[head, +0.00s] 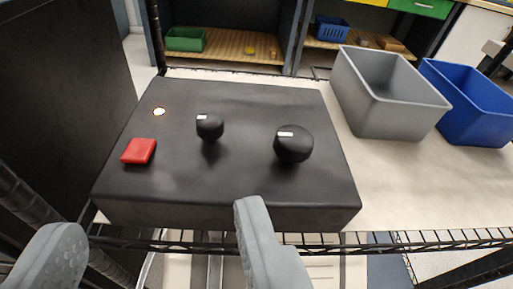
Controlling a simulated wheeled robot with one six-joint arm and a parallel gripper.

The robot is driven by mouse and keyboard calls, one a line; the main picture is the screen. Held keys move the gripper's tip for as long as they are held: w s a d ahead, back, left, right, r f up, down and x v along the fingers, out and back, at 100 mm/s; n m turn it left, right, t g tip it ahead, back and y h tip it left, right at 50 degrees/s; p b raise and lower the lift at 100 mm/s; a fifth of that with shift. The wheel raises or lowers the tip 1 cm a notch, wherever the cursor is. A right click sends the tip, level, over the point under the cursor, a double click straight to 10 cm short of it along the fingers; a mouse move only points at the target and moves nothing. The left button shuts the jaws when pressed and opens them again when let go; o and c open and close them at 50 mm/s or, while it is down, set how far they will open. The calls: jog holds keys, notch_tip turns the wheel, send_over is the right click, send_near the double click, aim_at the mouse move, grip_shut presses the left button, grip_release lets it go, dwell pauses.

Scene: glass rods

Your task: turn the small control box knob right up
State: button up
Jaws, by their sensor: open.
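A black control box (220,165) sits on a wire-edged shelf in the middle of the head view. Its small knob (210,128) is black with a white mark at its upper left. A larger black knob (293,146) with a white mark stands to the right of it. A red square button (139,151) and a small lit lamp (159,112) are at the left of the box top. My gripper (150,240) is open and empty, its two grey fingers wide apart at the near edge of the view. It looks apart from both knobs.
A grey bin (385,110) and a blue bin (470,115) stand right of the box. The wire shelf edge (420,238) runs along the front. A dark panel (60,90) rises at the left. Shelving with a green tray (186,40) and blue basket (331,29) is behind.

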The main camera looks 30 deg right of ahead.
aim_at(209, 125)
jog(key=shift+g+h, duration=0.3)
jog(key=x, duration=0.6)
jog(key=d+f+x, duration=0.1)
jog(key=x, duration=0.6)
jog(key=s+f+x, duration=0.1)
jog(key=x, duration=0.6)
jog(key=shift+w+d, duration=0.1)
jog(key=shift+d, duration=0.15)
jog(key=c, duration=1)
